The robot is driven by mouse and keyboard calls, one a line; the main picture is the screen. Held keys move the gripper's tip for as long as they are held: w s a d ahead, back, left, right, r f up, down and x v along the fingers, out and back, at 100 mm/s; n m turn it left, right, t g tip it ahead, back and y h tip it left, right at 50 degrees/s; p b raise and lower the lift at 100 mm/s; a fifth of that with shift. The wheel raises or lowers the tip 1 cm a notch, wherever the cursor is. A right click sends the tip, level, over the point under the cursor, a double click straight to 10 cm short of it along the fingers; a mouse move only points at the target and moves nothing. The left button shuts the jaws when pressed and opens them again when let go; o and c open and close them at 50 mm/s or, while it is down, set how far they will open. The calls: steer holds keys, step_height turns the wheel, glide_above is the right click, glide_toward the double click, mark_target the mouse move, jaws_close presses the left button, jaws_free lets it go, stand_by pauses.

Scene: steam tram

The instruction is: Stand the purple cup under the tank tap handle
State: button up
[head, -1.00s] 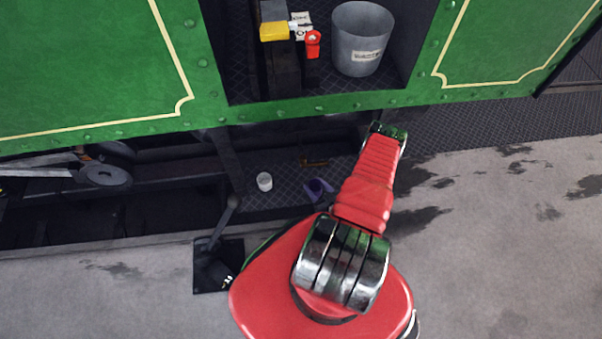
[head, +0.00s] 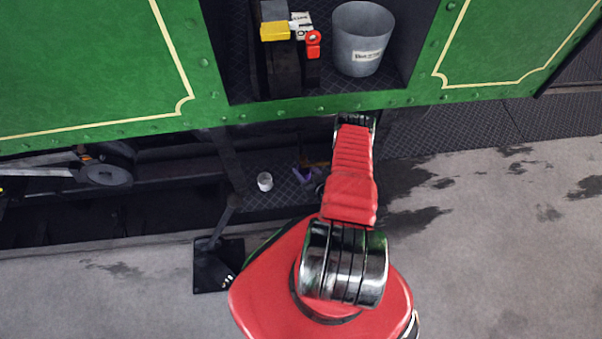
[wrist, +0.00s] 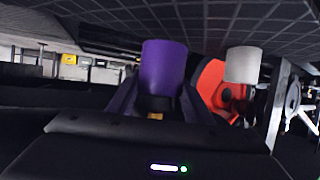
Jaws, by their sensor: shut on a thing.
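My gripper (wrist: 155,110) is shut on the purple cup (wrist: 163,65), which shows between its fingers in the wrist view. That view looks upside down, with the tread plate at the top. In the head view a purple patch at my gripper (head: 304,175) shows beside my red arm, close to a small orange-brown bar (head: 315,164) that may be the tank tap handle. My arm hides much of this spot. I cannot tell whether the cup touches the plate.
A white cup (head: 265,181) stands on the tread plate (head: 262,201) to the left; the wrist view shows it too (wrist: 243,63). A grey bucket (head: 361,38) stands in the green tram's opening. A dark lever (head: 222,222) rises left of my base.

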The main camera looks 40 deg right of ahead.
mark_target(301, 169)
steer(key=shift+w+d+f, duration=0.1)
steer(key=shift+w+f, duration=0.05)
steer(key=shift+w, duration=0.5)
steer(key=shift+f, duration=1.6)
steer(key=o, duration=1.1)
steer(key=shift+s, duration=0.1)
steer(key=v, duration=1.2)
steer(key=shift+s, duration=0.1)
